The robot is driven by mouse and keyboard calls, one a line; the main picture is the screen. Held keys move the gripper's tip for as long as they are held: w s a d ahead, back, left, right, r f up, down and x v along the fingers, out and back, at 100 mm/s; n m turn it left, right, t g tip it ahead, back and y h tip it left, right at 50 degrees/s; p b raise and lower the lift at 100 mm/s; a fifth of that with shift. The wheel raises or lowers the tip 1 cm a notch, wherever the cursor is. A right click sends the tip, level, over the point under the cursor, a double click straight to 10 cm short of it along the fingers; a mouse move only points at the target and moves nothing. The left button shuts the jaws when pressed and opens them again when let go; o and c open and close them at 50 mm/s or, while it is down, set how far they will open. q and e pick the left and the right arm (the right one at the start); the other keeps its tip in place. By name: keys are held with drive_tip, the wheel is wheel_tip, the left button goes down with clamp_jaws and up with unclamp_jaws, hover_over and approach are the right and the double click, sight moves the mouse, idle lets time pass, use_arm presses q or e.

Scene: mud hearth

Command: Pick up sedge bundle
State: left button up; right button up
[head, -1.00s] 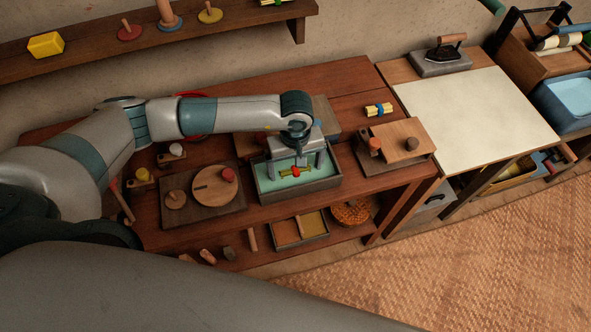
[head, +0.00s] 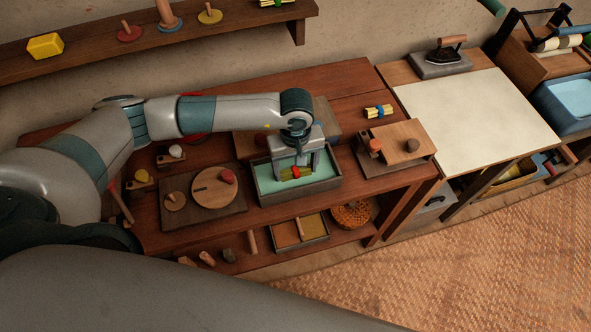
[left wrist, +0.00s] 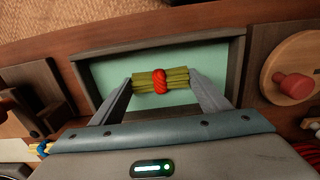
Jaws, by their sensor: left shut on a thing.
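The sedge bundle is a short bunch of green-yellow stalks with a red tie (head: 296,172). It is in the grey-walled tray with a pale green floor (head: 265,191). My left gripper (head: 298,174) reaches down into the tray and is shut on the bundle, one finger at each end. In the left wrist view the bundle (left wrist: 176,79) spans between the two fingertips (left wrist: 161,81), with the red tie in the middle. I cannot tell whether it touches the tray floor. My right gripper is not in view.
A yellow bundle with a blue tie (head: 378,111) lies right of the tray on the table. A board with a round wooden disc (head: 211,193) is to the left, a board with a wooden block (head: 400,148) to the right. A shelf (head: 220,42) runs above.

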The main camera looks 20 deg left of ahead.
sight(297, 170)
use_arm(q)
drive_tip(key=shift+r+b, duration=0.3)
drive_tip(key=shift+r, duration=0.05)
wheel_tip(297, 170, up, 2)
drive_tip(key=shift+d+r+b, duration=0.15)
drive_tip(key=shift+r+b, duration=0.05)
drive_tip(key=shift+b, duration=0.65)
drive_tip(key=s+d+r+b, duration=0.3)
drive_tip(key=d+r, duration=0.4)
drive_tip(key=d, duration=0.3)
drive_tip(key=shift+s+d+b, duration=0.4)
drive_tip(key=shift+b, duration=0.4)
drive_tip(key=shift+a, duration=0.15)
